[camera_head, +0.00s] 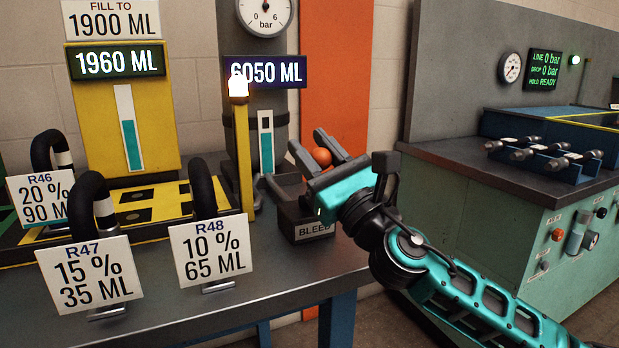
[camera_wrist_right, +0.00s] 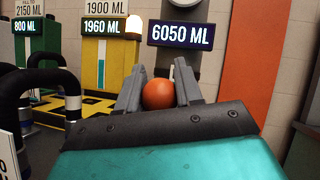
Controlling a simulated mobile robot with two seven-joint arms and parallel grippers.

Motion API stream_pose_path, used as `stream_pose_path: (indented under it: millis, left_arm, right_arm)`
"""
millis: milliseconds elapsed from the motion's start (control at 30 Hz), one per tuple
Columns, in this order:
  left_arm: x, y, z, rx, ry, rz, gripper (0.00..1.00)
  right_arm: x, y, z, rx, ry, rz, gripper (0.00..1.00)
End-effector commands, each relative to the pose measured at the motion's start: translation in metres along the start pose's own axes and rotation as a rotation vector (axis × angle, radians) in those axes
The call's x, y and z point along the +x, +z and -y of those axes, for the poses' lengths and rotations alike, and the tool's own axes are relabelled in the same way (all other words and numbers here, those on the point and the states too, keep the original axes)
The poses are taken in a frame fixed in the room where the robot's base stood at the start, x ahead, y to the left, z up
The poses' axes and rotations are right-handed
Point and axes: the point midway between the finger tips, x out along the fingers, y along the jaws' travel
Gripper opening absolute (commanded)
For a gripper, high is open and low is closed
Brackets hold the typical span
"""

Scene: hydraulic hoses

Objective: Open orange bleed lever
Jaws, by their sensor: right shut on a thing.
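The orange bleed lever shows as a round orange knob (camera_head: 321,157) above the grey box labelled BLEED (camera_head: 309,231), at the right end of the bench. My right gripper (camera_head: 297,156), on the teal arm, is shut on this knob. In the right wrist view the orange knob (camera_wrist_right: 158,94) sits between the two grey fingers of the gripper (camera_wrist_right: 158,68). The lever's shaft is hidden behind the gripper, so its angle cannot be told. My left gripper is not in view.
Hoses with tags R46 (camera_head: 40,199), R47 (camera_head: 90,274) and R48 (camera_head: 211,247) stand at the left. A yellow post (camera_head: 243,155) with a lit lamp stands left of the gripper. Displays read 1960 ML (camera_head: 116,62) and 6050 ML (camera_head: 265,72). A green console (camera_head: 560,205) stands right.

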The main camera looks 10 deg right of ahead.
Motion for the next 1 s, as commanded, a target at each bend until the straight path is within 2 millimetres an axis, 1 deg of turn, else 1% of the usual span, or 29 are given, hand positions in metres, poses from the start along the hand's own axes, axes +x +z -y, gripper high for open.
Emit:
stream_pose_path:
  millis: [33,233,533,867,900,1000]
  left_arm:
    - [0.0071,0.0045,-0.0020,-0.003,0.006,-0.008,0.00]
    - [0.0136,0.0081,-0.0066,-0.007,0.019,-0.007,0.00]
    - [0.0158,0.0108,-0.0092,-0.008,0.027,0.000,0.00]
    - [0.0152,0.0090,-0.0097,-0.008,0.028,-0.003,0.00]
    - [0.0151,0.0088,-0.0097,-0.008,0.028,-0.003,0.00]
    - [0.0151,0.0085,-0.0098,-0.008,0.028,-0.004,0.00]
  right_arm:
    - [-0.0055,-0.0059,-0.0024,-0.003,-0.004,0.017,0.00]
    - [-0.0090,-0.0022,-0.0028,-0.011,-0.012,0.067,0.00]
    - [-0.0100,0.0010,-0.0022,-0.018,-0.018,0.093,0.00]
    - [-0.0097,0.0016,-0.0019,-0.018,-0.018,0.094,0.00]
    - [-0.0097,0.0016,-0.0019,-0.018,-0.018,0.094,0.38]
    - [-0.0096,0.0017,-0.0019,-0.018,-0.018,0.094,0.48]
